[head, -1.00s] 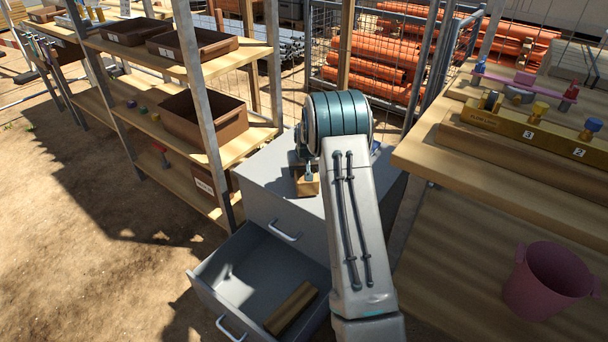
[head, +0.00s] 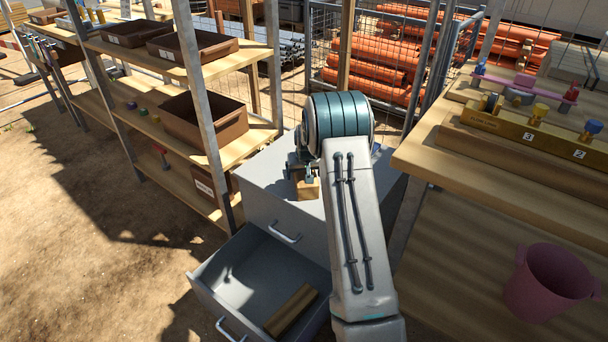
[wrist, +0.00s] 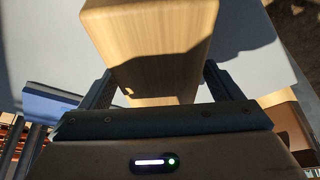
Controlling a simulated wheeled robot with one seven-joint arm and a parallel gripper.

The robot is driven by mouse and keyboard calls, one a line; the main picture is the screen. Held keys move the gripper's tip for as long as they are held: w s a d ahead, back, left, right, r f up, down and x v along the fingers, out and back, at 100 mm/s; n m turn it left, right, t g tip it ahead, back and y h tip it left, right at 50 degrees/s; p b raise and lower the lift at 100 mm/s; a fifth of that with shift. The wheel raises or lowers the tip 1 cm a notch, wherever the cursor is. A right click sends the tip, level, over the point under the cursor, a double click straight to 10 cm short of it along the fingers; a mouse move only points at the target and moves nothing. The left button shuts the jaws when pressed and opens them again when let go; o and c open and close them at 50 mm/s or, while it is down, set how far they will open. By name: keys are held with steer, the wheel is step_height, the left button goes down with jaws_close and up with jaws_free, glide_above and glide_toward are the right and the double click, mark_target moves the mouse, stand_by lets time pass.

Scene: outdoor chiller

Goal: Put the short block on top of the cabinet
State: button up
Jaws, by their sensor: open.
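The short wooden block (head: 306,188) is on top of the grey cabinet (head: 262,175), near its front left part. In the wrist view the block (wrist: 150,35) lies between and just beyond the fingers of my gripper (wrist: 157,85). The fingers are apart, with a gap beside the block. A longer wooden block (head: 291,309) lies in the open drawer (head: 240,285) below.
Wooden shelves with brown bins (head: 205,118) stand to the left. A workbench (head: 440,165) with a yellow block rack (head: 525,128) and a pink bucket (head: 548,283) is on the right. A blue object (wrist: 48,103) shows beside my gripper.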

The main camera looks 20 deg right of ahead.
steer(key=p+v, duration=0.1)
steer(key=v, duration=1)
steer(key=shift+s+r+p, duration=0.1)
steer(key=shift+p, duration=0.2)
steer(key=s+a+r+n+g, duration=0.1)
steer(key=s+a+r, duration=0.35)
steer(key=s, duration=0.35)
steer(key=s+a+r, duration=0.4)
steer(key=s+r, duration=0.1)
steer(key=s, duration=0.3)
steer(key=s+a+g, duration=0.1)
steer(key=s+a, duration=0.1)
steer(key=s, duration=0.8)
steer(key=s+a+n+y, duration=0.1)
steer(key=s+a, duration=0.1)
steer(key=s, duration=0.9)
steer(key=shift+a+r+g, duration=0.25)
steer(key=shift+a+g, duration=0.15)
